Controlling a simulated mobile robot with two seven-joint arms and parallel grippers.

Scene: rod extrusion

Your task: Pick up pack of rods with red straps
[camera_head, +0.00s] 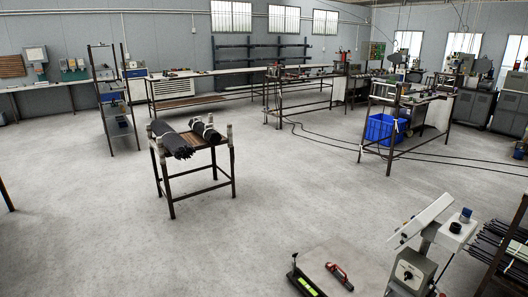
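Two dark packs of rods lie side by side on a small brown-topped table (194,144) in the middle of the floor. The left pack (172,138) points its rod ends toward me. The right pack (205,129) has pale bands around it. I cannot make out red straps on either pack. More dark rods (488,248) lie on a rack at the lower right edge, with pale bits among them; no red strap shows there either. Neither of my grippers is in view.
Open concrete floor surrounds the small table. A grey machine (412,268) stands at the lower right, beside a surface with a red-handled tool (340,276). A workbench with a blue crate (386,128) stands right of centre, with cables on the floor. A shelf (115,110) stands left.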

